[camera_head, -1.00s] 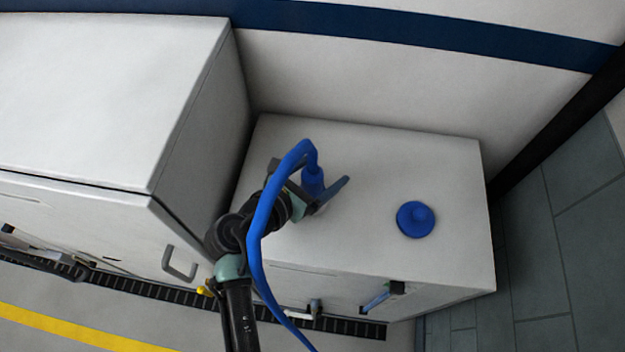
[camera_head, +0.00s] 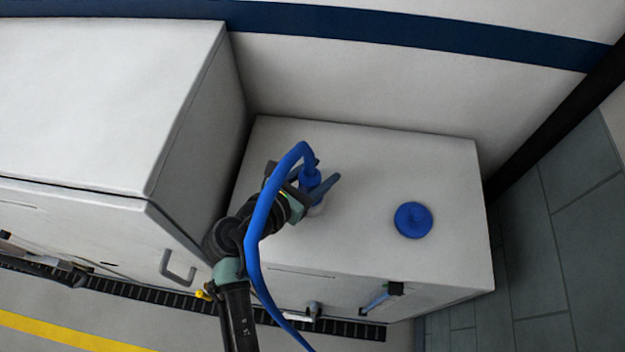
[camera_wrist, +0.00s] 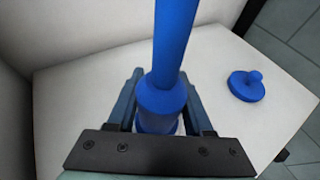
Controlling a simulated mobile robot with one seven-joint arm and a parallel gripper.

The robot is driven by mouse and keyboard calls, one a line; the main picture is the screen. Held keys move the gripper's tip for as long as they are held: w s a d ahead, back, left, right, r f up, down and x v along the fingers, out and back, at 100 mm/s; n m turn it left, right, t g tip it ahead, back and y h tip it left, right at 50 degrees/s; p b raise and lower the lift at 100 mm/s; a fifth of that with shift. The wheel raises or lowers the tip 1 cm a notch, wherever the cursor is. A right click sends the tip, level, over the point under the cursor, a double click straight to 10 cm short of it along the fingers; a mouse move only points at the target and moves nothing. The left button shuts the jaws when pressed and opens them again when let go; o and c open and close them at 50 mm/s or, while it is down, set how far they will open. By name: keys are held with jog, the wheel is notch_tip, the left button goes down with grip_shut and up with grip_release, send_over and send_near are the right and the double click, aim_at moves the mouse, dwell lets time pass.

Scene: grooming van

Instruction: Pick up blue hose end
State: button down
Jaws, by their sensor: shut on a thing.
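The blue hose (camera_head: 258,230) arches up from the lower front and bends down to its thicker blue end (camera_head: 309,178) over the white cabinet top. My gripper (camera_head: 314,184) is shut on the hose end, with one finger on each side of it. In the wrist view the hose end (camera_wrist: 160,104) stands between the two dark fingers, and the hose rises from it toward the camera. A pale part shows just below the hose end; whether it touches the cabinet top is hard to tell.
A blue round piece with a knob (camera_head: 413,220) sits on the white cabinet top (camera_head: 370,165) to the right. A taller white cabinet (camera_head: 100,90) stands close on the left. A wall rises behind. The cabinet top between the gripper and round piece is clear.

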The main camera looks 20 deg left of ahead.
notch_tip(320, 180, up, 14)
jog(key=p, duration=0.6)
jog(key=shift+r, duration=0.25)
